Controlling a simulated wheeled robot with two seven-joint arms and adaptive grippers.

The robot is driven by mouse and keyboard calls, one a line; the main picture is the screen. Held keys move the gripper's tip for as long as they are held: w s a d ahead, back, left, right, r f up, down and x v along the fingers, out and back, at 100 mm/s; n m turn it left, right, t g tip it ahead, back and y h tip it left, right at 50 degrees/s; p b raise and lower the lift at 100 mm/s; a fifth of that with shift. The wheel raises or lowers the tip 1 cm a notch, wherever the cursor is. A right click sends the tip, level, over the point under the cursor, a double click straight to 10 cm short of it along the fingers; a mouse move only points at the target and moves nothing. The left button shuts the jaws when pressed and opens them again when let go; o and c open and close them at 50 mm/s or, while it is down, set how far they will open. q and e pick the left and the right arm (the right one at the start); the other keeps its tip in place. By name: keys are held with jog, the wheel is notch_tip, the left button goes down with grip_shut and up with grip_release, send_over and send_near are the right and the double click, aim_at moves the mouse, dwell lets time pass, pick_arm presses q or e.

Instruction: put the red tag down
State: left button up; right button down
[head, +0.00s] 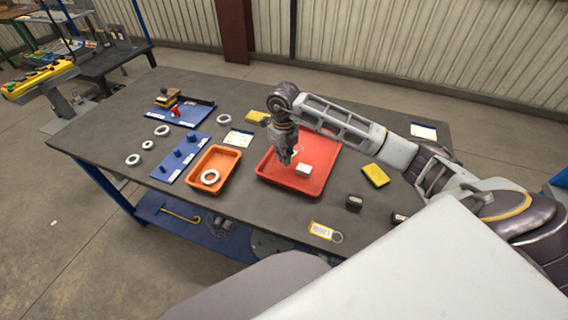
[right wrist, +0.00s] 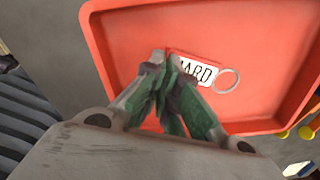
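The red tag (right wrist: 193,70) has a white face with dark lettering ending in "ARD" and a pale ring (right wrist: 227,80) at its right end. It shows in the right wrist view over the red tray (right wrist: 255,45). My right gripper (right wrist: 163,68) has its fingers together at the tag's left edge, which they partly hide. The tag appears pinched between the fingertips. In the head view my right gripper (head: 285,158) points down over the red tray (head: 285,182). I cannot tell whether the tag touches the tray floor. My left gripper is out of view.
An orange tray (head: 202,188) holding a white ring stands to the left. A yellow block (head: 375,175), a dark block (head: 354,203) and a yellow tag (head: 321,230) lie nearby.

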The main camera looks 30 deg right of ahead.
aim_at(284, 169)
jog(key=shift+f, duration=0.25)
notch_tip(284, 169, down, 2)
jog(key=shift+f, duration=0.8)
jog(key=c, duration=1.6)
grip_release()
jog(key=shift+c, duration=0.2)
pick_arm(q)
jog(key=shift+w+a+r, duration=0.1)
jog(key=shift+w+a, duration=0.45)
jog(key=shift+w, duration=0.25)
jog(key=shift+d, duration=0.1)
